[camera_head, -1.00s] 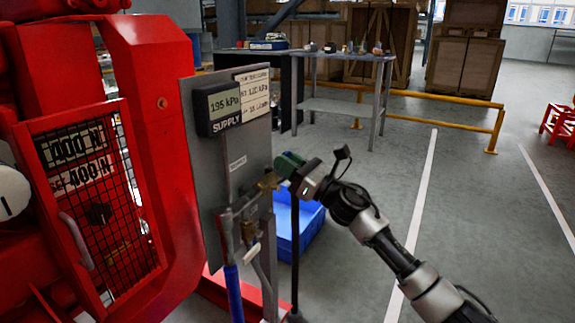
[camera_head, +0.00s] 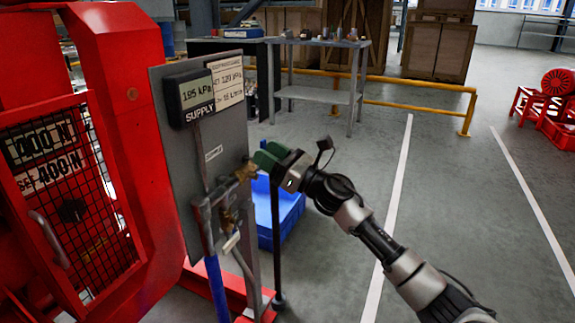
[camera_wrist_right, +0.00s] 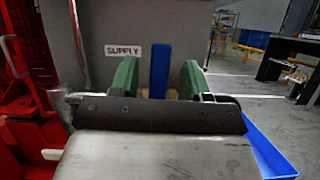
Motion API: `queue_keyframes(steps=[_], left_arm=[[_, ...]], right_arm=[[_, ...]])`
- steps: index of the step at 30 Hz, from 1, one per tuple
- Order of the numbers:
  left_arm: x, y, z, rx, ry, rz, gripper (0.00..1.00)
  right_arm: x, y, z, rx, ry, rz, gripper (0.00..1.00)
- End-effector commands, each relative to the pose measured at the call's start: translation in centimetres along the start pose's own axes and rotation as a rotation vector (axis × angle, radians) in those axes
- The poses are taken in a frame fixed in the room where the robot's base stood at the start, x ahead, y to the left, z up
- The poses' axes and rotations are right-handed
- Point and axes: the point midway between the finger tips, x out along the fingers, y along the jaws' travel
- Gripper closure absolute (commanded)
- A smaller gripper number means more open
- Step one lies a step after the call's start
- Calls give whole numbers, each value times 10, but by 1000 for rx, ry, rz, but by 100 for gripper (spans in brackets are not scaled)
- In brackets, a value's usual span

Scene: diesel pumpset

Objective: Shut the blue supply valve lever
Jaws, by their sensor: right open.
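The blue supply valve lever (camera_wrist_right: 159,70) stands upright in the right wrist view, below and right of the SUPPLY label (camera_wrist_right: 124,50). My right gripper (camera_wrist_right: 159,80) is open, with one green finger on each side of the lever and a visible gap to both. In the head view my right gripper (camera_head: 269,156) is at the right edge of the grey supply panel (camera_head: 222,135), close to the brass valve fitting (camera_head: 245,172). The gauge (camera_head: 196,97) reads 195 kPa. My left gripper is not in view.
A red machine with a mesh guard (camera_head: 75,200) stands left of the panel. A blue bin (camera_head: 290,212) sits on the floor behind the pipework. A blue hose (camera_head: 216,285) hangs below the panel. The floor to the right is mostly clear.

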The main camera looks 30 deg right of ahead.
Motion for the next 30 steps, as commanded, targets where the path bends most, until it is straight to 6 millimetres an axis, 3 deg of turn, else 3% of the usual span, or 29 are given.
queue_keyframes(steps=[6,13,18,30], left_arm=[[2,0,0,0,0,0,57],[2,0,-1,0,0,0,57],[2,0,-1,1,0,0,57],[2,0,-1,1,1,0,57]], right_arm=[[-47,0,-2,3,4,-1,53],[-82,0,-1,1,3,0,53],[-91,0,0,0,2,0,53],[-91,0,0,-1,1,0,53]])
